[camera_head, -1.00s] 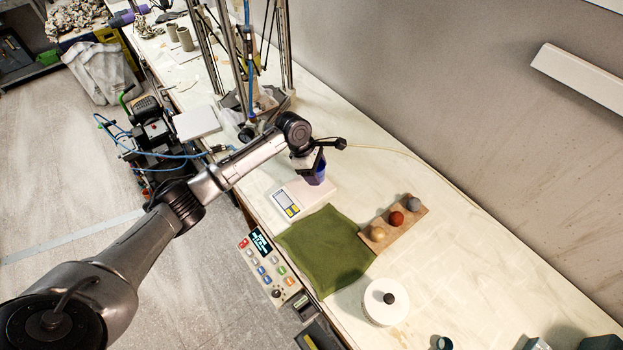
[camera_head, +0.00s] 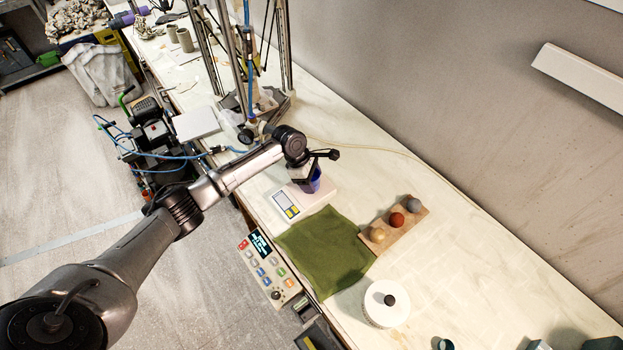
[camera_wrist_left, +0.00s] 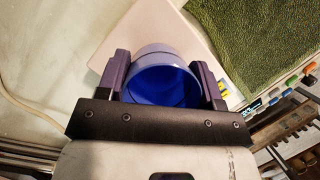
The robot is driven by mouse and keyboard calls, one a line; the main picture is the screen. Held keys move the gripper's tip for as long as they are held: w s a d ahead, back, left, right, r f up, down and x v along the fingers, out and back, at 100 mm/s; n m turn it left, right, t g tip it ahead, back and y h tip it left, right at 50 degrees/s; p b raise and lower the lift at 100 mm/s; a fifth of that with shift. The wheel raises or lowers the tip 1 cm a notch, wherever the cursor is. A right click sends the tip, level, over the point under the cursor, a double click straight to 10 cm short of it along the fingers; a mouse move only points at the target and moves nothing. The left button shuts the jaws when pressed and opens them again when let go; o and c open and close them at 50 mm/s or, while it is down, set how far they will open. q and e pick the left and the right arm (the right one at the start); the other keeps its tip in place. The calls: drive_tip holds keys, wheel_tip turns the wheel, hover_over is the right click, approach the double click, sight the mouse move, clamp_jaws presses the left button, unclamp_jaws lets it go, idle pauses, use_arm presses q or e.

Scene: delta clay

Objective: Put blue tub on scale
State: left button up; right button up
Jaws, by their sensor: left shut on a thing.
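The blue tub (camera_head: 312,181) is between the fingers of my left gripper (camera_head: 308,180), over the back part of the white scale (camera_head: 318,196). In the left wrist view the round open tub (camera_wrist_left: 162,85) sits between the two fingers of my left gripper (camera_wrist_left: 163,82), which is shut on it. I look down into its empty inside. The scale (camera_wrist_left: 155,22) shows as a pale plate beneath it. I cannot tell whether the tub's base touches the plate. The scale's display and yellow label face the table's front edge. My right gripper is not in view.
A green cloth (camera_head: 325,250) lies right beside the scale. A wooden holder (camera_head: 394,231) with three coloured balls stands beyond it. A white round container (camera_head: 386,303) is nearer. A tall metal-framed machine (camera_head: 250,70) stands behind my left arm. A button panel (camera_head: 268,268) is at the table's front edge.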

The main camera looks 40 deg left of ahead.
use_arm(q)
drive_tip(key=shift+f, duration=0.25)
drive_tip(key=o, duration=0.9)
drive_tip(key=v, duration=1.2)
drive_tip(key=shift+r+p, duration=0.3)
drive_tip(key=shift+p, duration=0.15)
